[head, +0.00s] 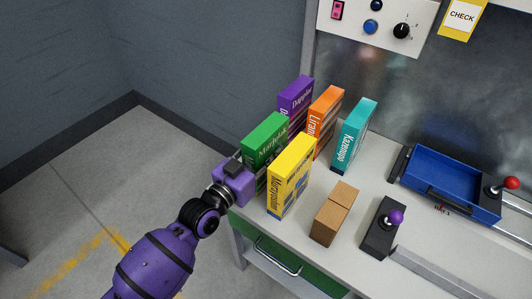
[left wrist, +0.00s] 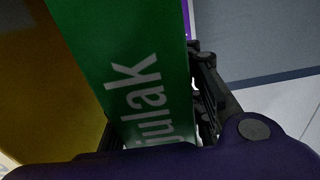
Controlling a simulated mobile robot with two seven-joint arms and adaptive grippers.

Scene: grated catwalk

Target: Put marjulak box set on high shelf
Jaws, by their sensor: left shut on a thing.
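The green Marjulak box (head: 265,139) stands upright at the left end of the grey table, in the head view. My left gripper (head: 250,180) reaches it from the lower left and is shut on it; its fingertips are mostly hidden behind the yellow box and the green box. In the left wrist view the green box (left wrist: 135,75) fills the middle, between the fingers (left wrist: 160,125), with the letters "julak" readable. My right gripper is in neither view. I see no high shelf that I can make out.
A yellow box (head: 290,175) stands close in front of the green one. Purple (head: 295,95), orange (head: 325,115) and teal (head: 354,135) boxes stand behind and right. A brown box (head: 335,213), joystick (head: 385,225) and blue tray (head: 450,185) are further right.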

